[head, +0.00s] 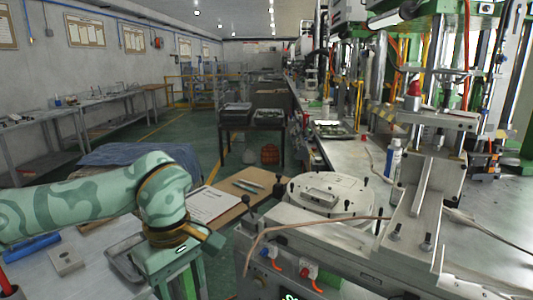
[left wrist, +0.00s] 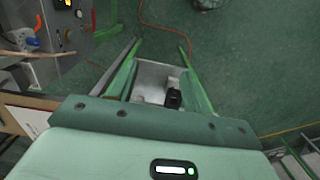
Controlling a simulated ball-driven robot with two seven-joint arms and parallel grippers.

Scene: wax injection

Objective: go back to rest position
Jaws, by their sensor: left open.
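My left arm comes in from the left in the head view and bends down at the wrist. My left gripper (head: 178,268) hangs at the lower edge of that view, beside the left table, with its tips cut off. In the left wrist view its two green fingers (left wrist: 160,45) are spread apart. No object shows held between them, and green floor lies beyond. My right gripper is in neither view.
A clipboard with paper (head: 212,203) and pens lie on a brown table (head: 232,215). A machine with a round white plate (head: 325,193) stands right. The left table (head: 90,283) holds a grey block (head: 66,261) and blue tool (head: 32,247).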

